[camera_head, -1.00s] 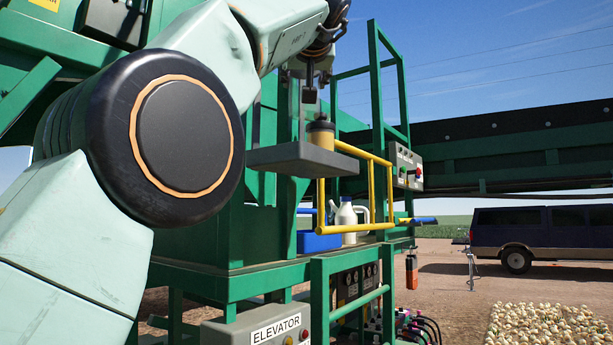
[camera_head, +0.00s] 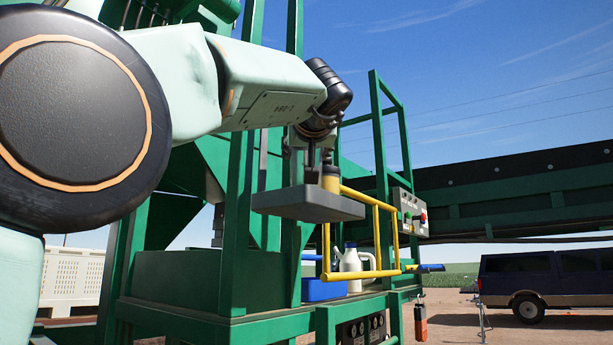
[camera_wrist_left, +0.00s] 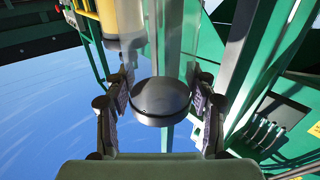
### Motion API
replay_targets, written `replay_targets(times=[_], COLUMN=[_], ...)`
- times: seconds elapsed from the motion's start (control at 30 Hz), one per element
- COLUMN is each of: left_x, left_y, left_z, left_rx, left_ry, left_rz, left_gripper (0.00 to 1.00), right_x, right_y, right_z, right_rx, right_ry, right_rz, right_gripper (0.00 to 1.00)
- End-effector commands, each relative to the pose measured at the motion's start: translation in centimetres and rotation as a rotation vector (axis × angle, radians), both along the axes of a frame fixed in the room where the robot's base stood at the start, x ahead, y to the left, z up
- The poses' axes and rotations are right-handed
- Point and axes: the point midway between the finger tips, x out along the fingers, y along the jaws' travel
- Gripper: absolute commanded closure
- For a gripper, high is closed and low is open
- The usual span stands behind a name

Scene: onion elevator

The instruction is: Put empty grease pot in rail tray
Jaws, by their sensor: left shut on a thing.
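My left gripper (camera_head: 311,163) is low over a flat grey tray (camera_head: 290,203) beside the yellow rail. In the left wrist view its two fingers (camera_wrist_left: 160,105) are shut on a dark round pot (camera_wrist_left: 160,97), seen end-on, apparently the grease pot. A yellow container (camera_head: 330,181) stands on the tray just behind the gripper and is partly hidden by it. It also shows at the top of the left wrist view (camera_wrist_left: 120,18). I cannot tell whether the held pot touches the tray. My right gripper is not in view.
A yellow rail (camera_head: 360,196) runs beside the tray. Below are a white jug (camera_head: 351,262) and a blue bin (camera_head: 322,290). Green posts (camera_head: 240,190) stand close to my left arm. A control box (camera_head: 409,212) is to the right, with a van (camera_head: 545,280) beyond.

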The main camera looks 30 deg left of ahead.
Motion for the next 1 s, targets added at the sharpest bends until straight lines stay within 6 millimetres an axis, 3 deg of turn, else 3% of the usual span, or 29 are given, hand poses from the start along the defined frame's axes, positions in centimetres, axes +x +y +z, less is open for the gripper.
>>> replay_targets(times=[0.4,0.63,0.67,0.9,1.0], left_x=[0.1,0.1,0.2,0.2,0.1], left_y=[0.1,0.1,0.1,0.1,0.1], left_z=[-3.8,-3.7,-3.8,-3.7,-3.7], left_rx=[0.001,0.000,-0.001,0.000,0.000], left_ry=[-0.002,-0.001,0.001,0.000,0.000], left_rz=[0.000,0.000,0.000,0.000,0.000], left_gripper=[0.84,0.84,0.42,0.22,0.21], right_x=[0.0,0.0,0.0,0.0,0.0], right_y=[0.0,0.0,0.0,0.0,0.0], right_z=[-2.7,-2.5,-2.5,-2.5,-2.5], right_rx=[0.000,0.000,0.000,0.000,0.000], right_ry=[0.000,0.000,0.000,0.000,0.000], right_rz=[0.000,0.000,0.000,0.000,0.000], right_gripper=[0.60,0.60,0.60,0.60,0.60])
